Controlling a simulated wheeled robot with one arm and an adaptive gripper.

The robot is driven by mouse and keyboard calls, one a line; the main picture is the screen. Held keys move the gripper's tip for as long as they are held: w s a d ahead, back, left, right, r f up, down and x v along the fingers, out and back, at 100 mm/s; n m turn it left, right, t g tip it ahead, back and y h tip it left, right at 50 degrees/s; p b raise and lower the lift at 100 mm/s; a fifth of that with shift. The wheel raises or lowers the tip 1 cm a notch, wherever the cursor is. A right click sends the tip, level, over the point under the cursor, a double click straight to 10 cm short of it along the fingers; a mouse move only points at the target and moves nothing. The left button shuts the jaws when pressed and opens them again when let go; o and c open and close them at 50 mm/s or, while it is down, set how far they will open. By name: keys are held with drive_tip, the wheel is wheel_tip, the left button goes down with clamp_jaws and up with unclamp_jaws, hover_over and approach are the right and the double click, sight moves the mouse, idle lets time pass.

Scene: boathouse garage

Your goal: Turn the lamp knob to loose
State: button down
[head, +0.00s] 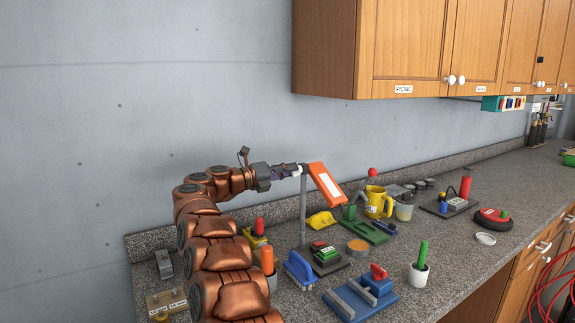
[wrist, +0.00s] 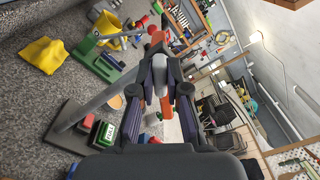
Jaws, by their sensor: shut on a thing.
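The lamp has an orange head (head: 326,185) with a white panel, tilted down to the right on top of a grey post (head: 303,215). The post rises from a dark base with red and green blocks; in the wrist view the post (wrist: 105,98) runs diagonally. My gripper (head: 299,169) is at the post's top, left of the head. In the wrist view my gripper (wrist: 161,88) is shut on the small white knob (wrist: 160,84), with orange parts of the lamp behind it. The fingers partly hide the knob, and its turn position cannot be read.
The granite worktop is crowded. A yellow mug (head: 378,203), a blue-handled block (head: 299,268), a blue vise-like fixture (head: 362,297) and a white cup with a green handle (head: 418,275) stand near the lamp. Wooden cabinets (head: 415,45) hang above right.

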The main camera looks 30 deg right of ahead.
drive_tip(key=shift+d+n+p, duration=0.15)
drive_tip(key=shift+n+p, duration=2.4)
drive_tip(key=shift+n, duration=0.95)
drive_tip(key=c, duration=1.2)
unclamp_jaws()
drive_tip(key=shift+f, duration=0.15)
drive_tip(key=shift+o, duration=0.2)
drive_tip(key=a, duration=1.2)
drive_tip(key=shift+w, duration=0.35)
